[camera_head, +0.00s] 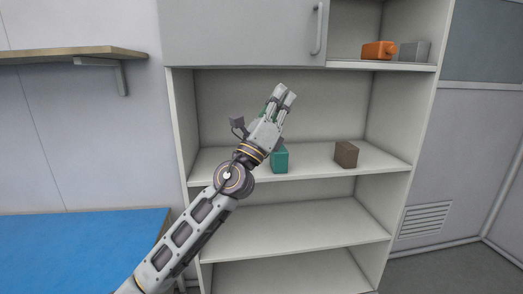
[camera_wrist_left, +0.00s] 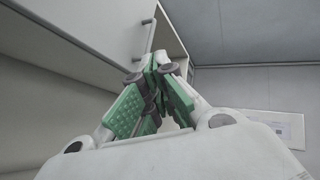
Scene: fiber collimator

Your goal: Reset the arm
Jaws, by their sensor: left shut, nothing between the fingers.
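My left gripper (camera_head: 285,95) is raised in front of the open shelf unit (camera_head: 290,80) in the head view, pointing up and to the right. It is shut and empty. In the left wrist view its green-padded fingers (camera_wrist_left: 155,85) meet at the tips, with nothing held. The left arm reaches up from the bottom left and covers part of the shelf. My right gripper is not in view.
A teal block (camera_head: 280,160) and a brown block (camera_head: 346,154) stand on the middle shelf, the teal one just behind my wrist. An orange object (camera_head: 377,50) and a grey block (camera_head: 414,51) sit on the upper shelf. A blue-topped table (camera_head: 75,245) stands at left, below a wall shelf (camera_head: 70,53).

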